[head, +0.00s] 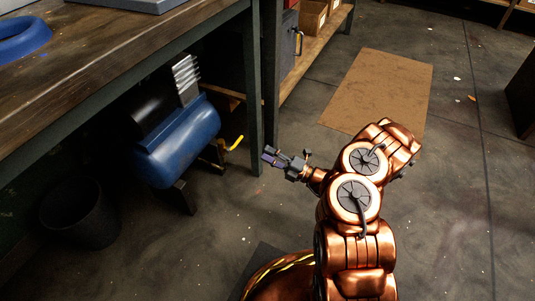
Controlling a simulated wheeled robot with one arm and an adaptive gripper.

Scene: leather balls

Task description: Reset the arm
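My arm, copper-coloured, rises from the bottom of the head view and folds over to the left. My gripper (270,157) is at its end, small and dark grey with purplish fingertips. It hangs in front of a dark workbench leg, clear of the tabletop. The fingers are too small in this view to tell their spacing or whether something is between them. No leather ball can be made out.
A wooden workbench (120,75) fills the upper left, with a blue ring-shaped object (22,37) on it. Beneath are a blue compressor (180,145) and a black bin (80,216). A brown mat (385,90) lies behind my arm. The floor at right is mostly open.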

